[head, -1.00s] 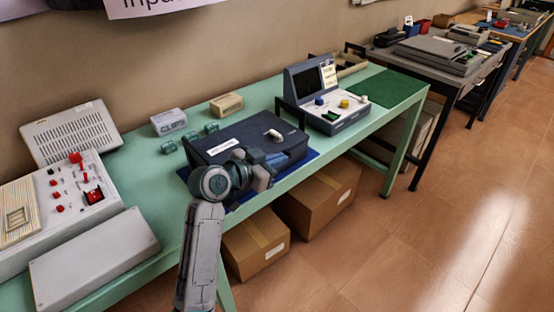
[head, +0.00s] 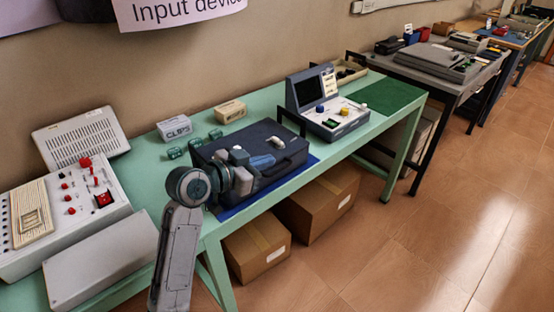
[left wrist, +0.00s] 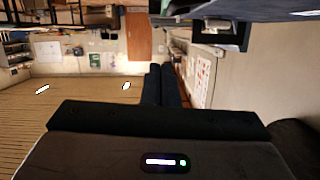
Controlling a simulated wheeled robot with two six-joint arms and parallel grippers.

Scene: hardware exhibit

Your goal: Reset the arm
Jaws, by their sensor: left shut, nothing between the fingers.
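My left arm comes up from the bottom of the head view, in front of the green table. My left gripper (head: 262,163) points right, in front of or over the dark blue case (head: 228,138); I cannot tell whether it touches it. In the left wrist view, the two dark fingers (left wrist: 160,84) lie together, shut, with nothing between them. My right gripper is not in view.
The green table (head: 150,180) holds a white panel with red knobs (head: 85,205), a CLIPS box (head: 174,128), a beige box (head: 230,111) and a grey console (head: 325,100). Cardboard boxes (head: 257,250) stand below. The floor at right is clear.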

